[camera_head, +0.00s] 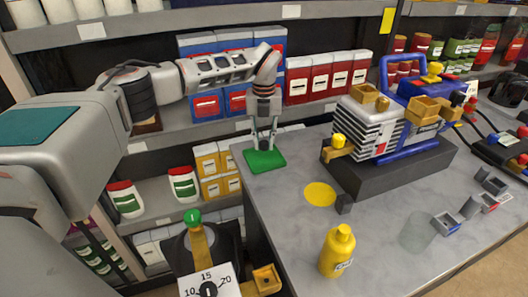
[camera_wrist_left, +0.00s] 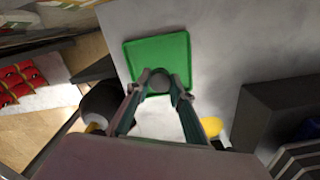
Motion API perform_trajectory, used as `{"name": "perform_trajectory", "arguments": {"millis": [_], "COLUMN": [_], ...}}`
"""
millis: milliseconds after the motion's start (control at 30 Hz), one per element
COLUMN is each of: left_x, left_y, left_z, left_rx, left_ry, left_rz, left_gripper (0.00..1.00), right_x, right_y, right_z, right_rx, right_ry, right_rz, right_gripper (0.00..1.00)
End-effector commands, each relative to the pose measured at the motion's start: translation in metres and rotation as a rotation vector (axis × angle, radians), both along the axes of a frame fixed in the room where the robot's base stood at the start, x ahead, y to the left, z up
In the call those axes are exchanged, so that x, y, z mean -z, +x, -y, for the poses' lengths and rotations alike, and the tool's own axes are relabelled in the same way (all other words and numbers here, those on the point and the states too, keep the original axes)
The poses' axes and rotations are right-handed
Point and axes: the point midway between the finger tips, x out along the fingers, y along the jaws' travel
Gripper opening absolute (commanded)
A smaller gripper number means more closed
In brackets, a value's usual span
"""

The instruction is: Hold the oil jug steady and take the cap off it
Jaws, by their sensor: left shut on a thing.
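A yellow jug (camera_head: 336,254) stands upright near the front edge of the grey table. Its top is yellow too, and no gripper is near it. My left gripper (camera_head: 264,143) is shut on a small grey round thing (camera_wrist_left: 160,81) over a green tray (camera_head: 264,161) at the table's left corner. The green tray also shows in the left wrist view (camera_wrist_left: 150,52). I cannot tell whether the grey thing touches the tray or what it is. My right gripper is not in view.
A vacuum pump (camera_head: 379,125) stands on a dark block behind the jug. A yellow disc (camera_head: 320,194) lies flat on the table. A clear cup (camera_head: 417,232) and small grey bins (camera_head: 446,223) are to the right. A dial gauge (camera_head: 207,287) stands beside the table, left.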

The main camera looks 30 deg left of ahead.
Motion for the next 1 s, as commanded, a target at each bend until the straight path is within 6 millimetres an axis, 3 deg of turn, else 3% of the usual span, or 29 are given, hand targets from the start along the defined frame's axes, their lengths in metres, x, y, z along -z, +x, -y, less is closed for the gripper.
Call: {"name": "perform_trajectory", "arguments": {"millis": [367, 767, 800, 833, 1000], "left_x": [0.042, 0.047, 0.046, 0.046, 0.046], "left_y": [-0.001, 0.000, 0.000, 0.000, 0.000], "left_z": [0.001, 0.001, 0.001, 0.000, 0.000], "left_rx": [0.001, 0.001, 0.001, 0.001, 0.001], "left_ry": [-0.001, 0.000, 0.000, 0.000, 0.000], "left_rz": [-0.002, -0.001, -0.001, -0.001, -0.001], "left_gripper": [0.00, 0.00, 0.32, 0.39, 0.39], "right_x": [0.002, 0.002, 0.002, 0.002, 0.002], "right_y": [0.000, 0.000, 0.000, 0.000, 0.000], "right_z": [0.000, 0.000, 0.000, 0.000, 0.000], "right_rx": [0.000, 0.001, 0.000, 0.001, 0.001], "right_ry": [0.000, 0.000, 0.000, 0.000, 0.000], "right_rz": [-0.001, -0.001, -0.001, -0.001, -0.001], "right_gripper": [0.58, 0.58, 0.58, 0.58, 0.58]}}
